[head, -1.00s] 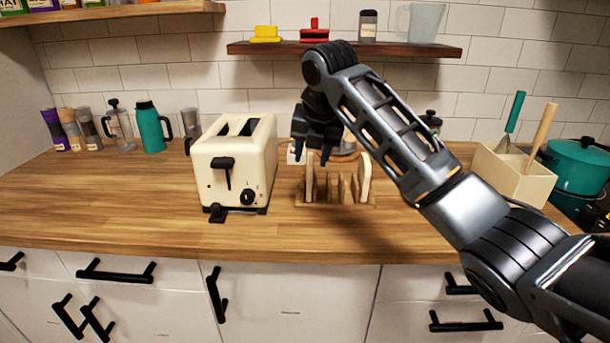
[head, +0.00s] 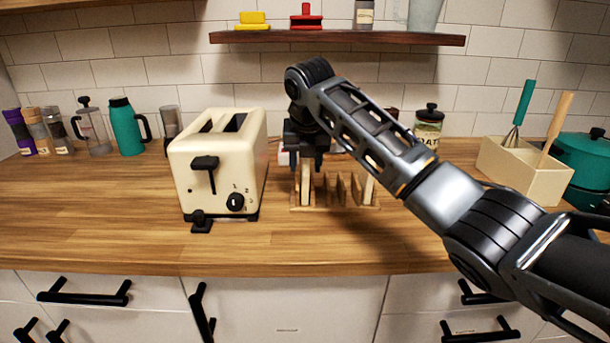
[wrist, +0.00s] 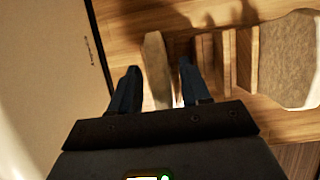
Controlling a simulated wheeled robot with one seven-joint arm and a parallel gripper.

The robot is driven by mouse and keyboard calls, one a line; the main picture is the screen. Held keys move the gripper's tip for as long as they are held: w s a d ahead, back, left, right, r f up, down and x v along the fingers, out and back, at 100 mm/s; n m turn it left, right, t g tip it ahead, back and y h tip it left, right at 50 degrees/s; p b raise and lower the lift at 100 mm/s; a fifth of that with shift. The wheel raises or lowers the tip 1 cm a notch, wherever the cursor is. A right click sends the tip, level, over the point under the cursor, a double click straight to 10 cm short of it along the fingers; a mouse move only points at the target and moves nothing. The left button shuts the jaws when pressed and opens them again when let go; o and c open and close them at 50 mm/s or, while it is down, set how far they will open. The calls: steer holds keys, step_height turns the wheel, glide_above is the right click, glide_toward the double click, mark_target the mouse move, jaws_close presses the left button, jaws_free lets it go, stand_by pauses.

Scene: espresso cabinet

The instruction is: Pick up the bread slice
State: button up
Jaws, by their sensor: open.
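A bread slice (head: 305,184) stands on edge at the left end of a wooden rack (head: 334,207) on the counter. My gripper (head: 306,165) is over it, pointing down. In the wrist view the open fingers (wrist: 155,88) have the slice (wrist: 155,62) between them, with a gap visible on the left side; contact on the right is hard to tell. A second bread slice (head: 367,188) stands at the rack's right end, and in the wrist view it is the broad tan shape (wrist: 287,58) at the right.
A cream toaster (head: 222,165) stands close to the left of the rack. A cream utensil box (head: 524,172) and teal pot (head: 580,160) are at the right. A wall shelf (head: 340,38) is above. The front counter is clear.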

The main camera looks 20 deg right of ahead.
steer(key=shift+w+d+f, duration=0.1)
steer(key=shift+w+f, duration=0.2)
steer(key=shift+f, duration=0.3)
steer(key=shift+c, duration=0.4)
jaws_close()
